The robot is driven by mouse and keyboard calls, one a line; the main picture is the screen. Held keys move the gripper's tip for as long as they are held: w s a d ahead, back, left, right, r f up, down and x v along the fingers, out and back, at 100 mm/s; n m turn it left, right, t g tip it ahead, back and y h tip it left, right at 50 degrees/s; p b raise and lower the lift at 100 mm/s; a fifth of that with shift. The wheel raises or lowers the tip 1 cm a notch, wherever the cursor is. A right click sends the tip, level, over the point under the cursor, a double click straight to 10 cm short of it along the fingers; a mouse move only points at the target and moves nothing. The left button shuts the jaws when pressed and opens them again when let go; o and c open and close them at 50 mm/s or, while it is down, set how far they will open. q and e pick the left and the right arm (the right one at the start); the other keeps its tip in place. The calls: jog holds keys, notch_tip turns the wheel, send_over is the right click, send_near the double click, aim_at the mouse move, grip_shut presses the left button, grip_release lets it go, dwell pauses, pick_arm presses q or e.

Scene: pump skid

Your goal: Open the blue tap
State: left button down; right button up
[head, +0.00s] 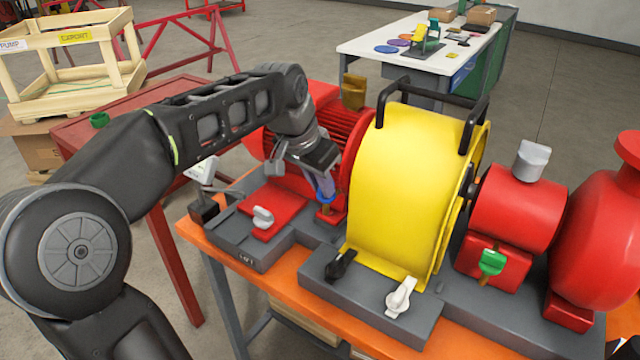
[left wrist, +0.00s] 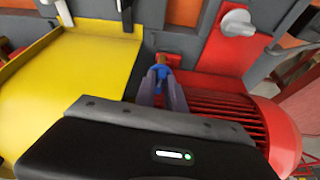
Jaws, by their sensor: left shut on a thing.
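The blue tap (head: 325,186) sits on the red foot of the motor, left of the yellow guard. Its blue handle also shows in the left wrist view (left wrist: 161,73), between my fingers. My left gripper (head: 322,178) reaches down from above and is shut on the blue tap. The fingers hide part of the handle. In the left wrist view, my left gripper (left wrist: 161,84) has a finger on each side of the handle. My right gripper is not in view.
The yellow guard (head: 395,190) stands close right of my left gripper. The red ribbed motor (head: 350,130) is behind it. A white tap (head: 263,217), a black tap (head: 341,264), another white tap (head: 401,297) and a green tap (head: 492,262) are on the skid.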

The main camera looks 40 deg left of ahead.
pick_arm(q)
jog(key=shift+d+n, duration=0.1)
jog(key=shift+n, duration=0.5)
jog(key=shift+y, duration=0.3)
jog(key=c, duration=1.4)
grip_release()
jog(key=v, duration=0.7)
jog(key=shift+r, duration=0.4)
jog(key=shift+s, duration=0.1)
